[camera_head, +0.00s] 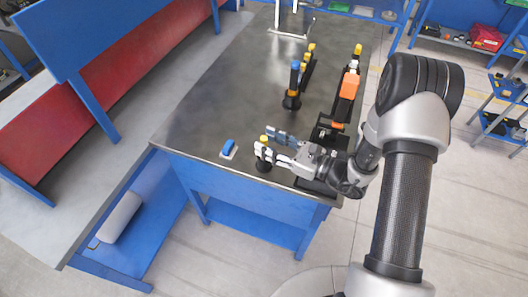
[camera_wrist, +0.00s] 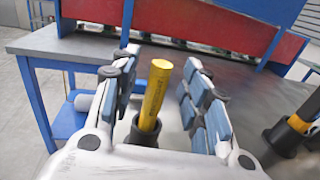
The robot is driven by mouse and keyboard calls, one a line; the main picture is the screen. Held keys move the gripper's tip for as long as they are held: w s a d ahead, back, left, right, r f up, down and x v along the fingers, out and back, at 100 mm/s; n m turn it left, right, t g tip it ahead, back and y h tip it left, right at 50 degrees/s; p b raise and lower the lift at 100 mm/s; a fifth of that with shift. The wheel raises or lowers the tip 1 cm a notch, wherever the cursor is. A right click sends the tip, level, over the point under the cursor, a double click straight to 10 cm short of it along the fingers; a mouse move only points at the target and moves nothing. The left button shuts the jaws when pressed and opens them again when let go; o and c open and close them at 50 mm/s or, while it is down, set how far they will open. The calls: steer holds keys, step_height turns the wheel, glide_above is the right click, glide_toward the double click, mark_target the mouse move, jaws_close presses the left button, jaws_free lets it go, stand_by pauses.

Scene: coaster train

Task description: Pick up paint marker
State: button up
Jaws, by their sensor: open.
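The paint marker looks to be the yellow cylinder (camera_wrist: 155,92) standing upright in a dark round holder (camera_wrist: 143,134) in the wrist view. In the head view, its yellow top (camera_head: 264,138) shows near the front edge of the table, with the rest partly hidden by a finger. The dark base of its holder (camera_head: 263,165) shows below. My gripper (camera_head: 267,143) is open, with one finger on each side of the marker. In the wrist view, gaps show between the marker and both blue finger pads.
On the dark tabletop (camera_head: 215,95), a blue item on a pale pad (camera_head: 228,149) lies left of my gripper. A blue-topped cylinder in a black holder (camera_head: 293,90) stands farther back. An orange object (camera_head: 348,85) and black items line the right side. The table's left part is clear.

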steer(key=shift+x, duration=0.95)
jaws_close()
